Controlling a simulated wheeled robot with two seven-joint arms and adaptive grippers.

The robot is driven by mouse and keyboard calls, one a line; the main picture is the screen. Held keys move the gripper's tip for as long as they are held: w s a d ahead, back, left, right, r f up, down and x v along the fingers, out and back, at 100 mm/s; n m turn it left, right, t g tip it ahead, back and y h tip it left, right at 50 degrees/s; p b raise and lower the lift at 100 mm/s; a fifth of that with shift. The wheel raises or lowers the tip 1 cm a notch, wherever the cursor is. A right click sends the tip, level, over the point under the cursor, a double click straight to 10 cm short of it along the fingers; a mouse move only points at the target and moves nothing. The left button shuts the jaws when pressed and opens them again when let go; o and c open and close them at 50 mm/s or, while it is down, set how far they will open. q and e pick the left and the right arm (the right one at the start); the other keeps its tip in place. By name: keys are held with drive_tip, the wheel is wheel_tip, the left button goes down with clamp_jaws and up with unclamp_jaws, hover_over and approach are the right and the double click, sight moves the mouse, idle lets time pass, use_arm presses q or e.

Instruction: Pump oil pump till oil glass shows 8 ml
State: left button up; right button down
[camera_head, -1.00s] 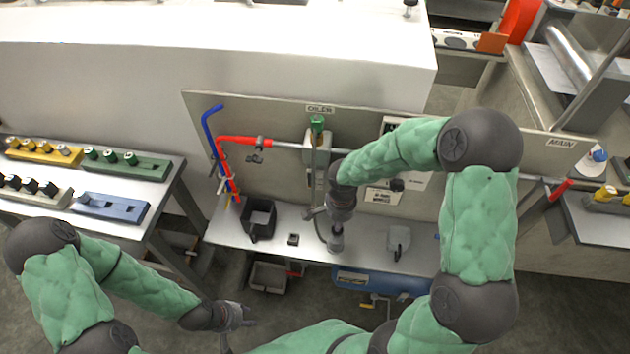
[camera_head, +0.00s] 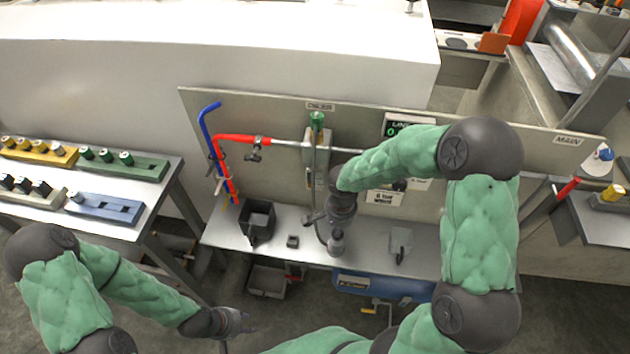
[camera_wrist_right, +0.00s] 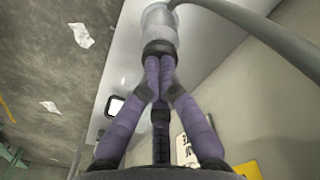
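The oiler column (camera_head: 316,150) with a green top stands against the back panel under a small label. I cannot read a level in its glass. The grey pump (camera_head: 337,243) is a small upright cylinder on the bench below, with a hose. It also shows in the right wrist view (camera_wrist_right: 160,28). My right gripper (camera_head: 334,226) points down over the pump. In the right wrist view its fingers (camera_wrist_right: 158,50) are drawn together, with dark tips at the pump's end. My left gripper (camera_head: 240,322) hangs low at the left, away from the bench; its fingers are too small to read.
A black bin (camera_head: 257,218), a small dark block (camera_head: 292,241) and a grey container (camera_head: 400,243) stand on the bench. Red and blue pipes (camera_head: 235,138) run along the panel. A side table (camera_head: 150,170) with coloured blocks is at left. A blue tank (camera_head: 380,285) sits below.

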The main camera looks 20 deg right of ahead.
drive_tip(key=shift+r, duration=0.1)
drive_tip(key=shift+r+p, duration=1.15)
drive_tip(key=shift+r, duration=0.7)
drive_tip(key=shift+f, duration=0.2)
